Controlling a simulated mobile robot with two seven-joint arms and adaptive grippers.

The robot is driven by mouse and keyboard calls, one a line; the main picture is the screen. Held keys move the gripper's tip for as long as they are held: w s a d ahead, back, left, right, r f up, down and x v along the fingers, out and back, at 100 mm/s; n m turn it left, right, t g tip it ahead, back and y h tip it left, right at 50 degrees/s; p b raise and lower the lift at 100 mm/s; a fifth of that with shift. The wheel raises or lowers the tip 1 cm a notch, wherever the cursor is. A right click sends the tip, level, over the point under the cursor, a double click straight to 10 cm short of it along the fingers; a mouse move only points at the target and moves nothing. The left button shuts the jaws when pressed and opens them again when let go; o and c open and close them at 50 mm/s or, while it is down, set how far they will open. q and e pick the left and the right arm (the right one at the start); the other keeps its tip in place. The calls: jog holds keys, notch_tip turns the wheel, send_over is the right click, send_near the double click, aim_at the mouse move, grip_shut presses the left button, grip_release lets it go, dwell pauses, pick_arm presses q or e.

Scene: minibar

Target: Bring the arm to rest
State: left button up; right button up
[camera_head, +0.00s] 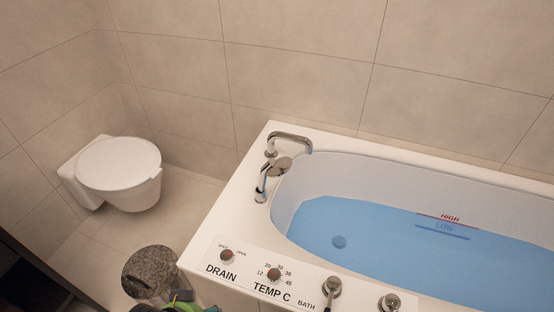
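I cannot clearly make out either of my grippers in the head view. A dark shape with green and teal parts (180,302) shows at the bottom edge, cut off by the frame, and I cannot tell what it is. A white bathtub (225,222) fills the right side and holds blue water (390,250). On its near rim are a drain knob (226,256), a temperature knob (274,274), a bath lever (332,288) and another metal control (389,302), partly cut off.
A metal spout (292,138) and a second metal fitting (266,182) stand on the tub's far-left rim. A white toilet (118,165) with its lid down is at the left. A round speckled grey object (152,262) is on the floor. Tiled floor (185,205) between is clear.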

pick_arm(q)
jog(key=s+a+n+y, duration=0.1)
jog(key=s+a+n, duration=0.2)
jog(key=a, duration=0.1)
notch_tip(320, 180, down, 20)
jog(key=s+g+p, duration=0.1)
jog(key=s+p, duration=0.2)
jog(key=p, duration=0.1)
jog(key=s+a+f+p, duration=0.1)
jog(key=s+f, duration=0.3)
jog(key=s, duration=0.3)
jog(key=s+a+f+g+p, duration=0.1)
jog(key=s+f+p, duration=0.1)
jog(key=s+f, duration=0.3)
jog(key=s, duration=0.2)
jog(key=shift+s+a+f+g, duration=0.15)
jog(key=shift+s+f+g, duration=0.05)
jog(key=shift+s+g, duration=0.15)
jog(key=c, duration=0.4)
jog(key=shift+w+m, duration=0.1)
jog(key=shift+m, duration=0.2)
jog(key=shift+c, duration=0.2)
